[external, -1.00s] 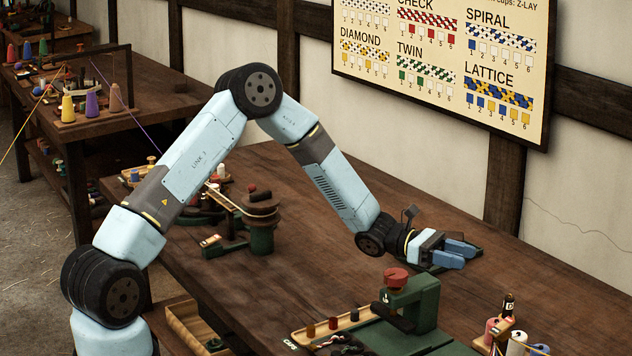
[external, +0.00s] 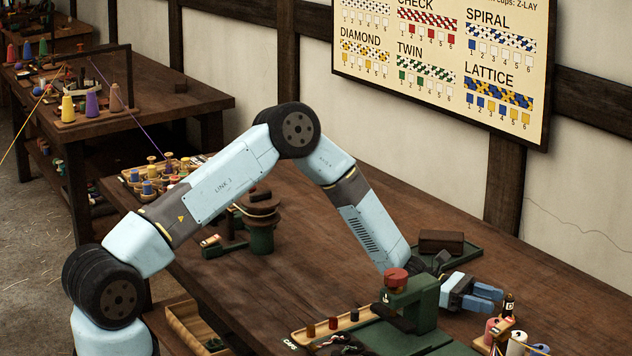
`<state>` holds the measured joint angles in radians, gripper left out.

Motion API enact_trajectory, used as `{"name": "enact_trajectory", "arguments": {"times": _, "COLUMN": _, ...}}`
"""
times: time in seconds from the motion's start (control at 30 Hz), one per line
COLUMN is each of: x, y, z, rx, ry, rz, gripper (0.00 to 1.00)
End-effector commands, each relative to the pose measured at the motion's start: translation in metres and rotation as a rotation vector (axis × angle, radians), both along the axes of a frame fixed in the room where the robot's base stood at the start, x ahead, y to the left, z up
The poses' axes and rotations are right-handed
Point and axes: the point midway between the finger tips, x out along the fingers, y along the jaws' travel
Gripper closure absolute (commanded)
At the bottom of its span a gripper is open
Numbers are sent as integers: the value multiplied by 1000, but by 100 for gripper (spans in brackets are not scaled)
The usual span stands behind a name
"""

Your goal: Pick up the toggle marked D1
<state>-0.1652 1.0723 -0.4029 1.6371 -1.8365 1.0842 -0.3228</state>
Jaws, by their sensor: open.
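My gripper (external: 496,298) is open at the right of the workbench, with its blue fingers pointing right. Close to the fingertips, a small dark upright piece (external: 509,304) with a pale label reading "D" stands on a wooden holder (external: 503,326). The rest of its label is too small to read, so I cannot tell whether it is the toggle D1. The fingers appear just left of it and nothing shows between them. I cannot tell the depth gap between them.
A green press-like device (external: 410,300) with a red knob stands left of my gripper. A pink spool (external: 491,331) and a white spool (external: 517,342) stand by the holder. A green tray (external: 470,254) with a brown block (external: 441,241) lies behind.

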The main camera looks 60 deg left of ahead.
Motion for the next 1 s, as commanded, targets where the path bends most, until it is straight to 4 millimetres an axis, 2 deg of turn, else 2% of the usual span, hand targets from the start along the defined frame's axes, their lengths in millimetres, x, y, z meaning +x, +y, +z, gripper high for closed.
{"name": "enact_trajectory", "arguments": {"times": 0.27, "x": 5, "y": -14, "z": 3, "rx": 0, "ry": 0, "rz": -1, "gripper": 48}}
{"name": "enact_trajectory", "arguments": {"times": 0.53, "x": 18, "y": -46, "z": 8, "rx": 0, "ry": 0, "rz": -1, "gripper": 48}}
{"name": "enact_trajectory", "arguments": {"times": 0.83, "x": 20, "y": -51, "z": 8, "rx": 0, "ry": 0, "rz": 1, "gripper": 48}}
{"name": "enact_trajectory", "arguments": {"times": 1.0, "x": 20, "y": -51, "z": 8, "rx": 0, "ry": 0, "rz": 1, "gripper": 64}}
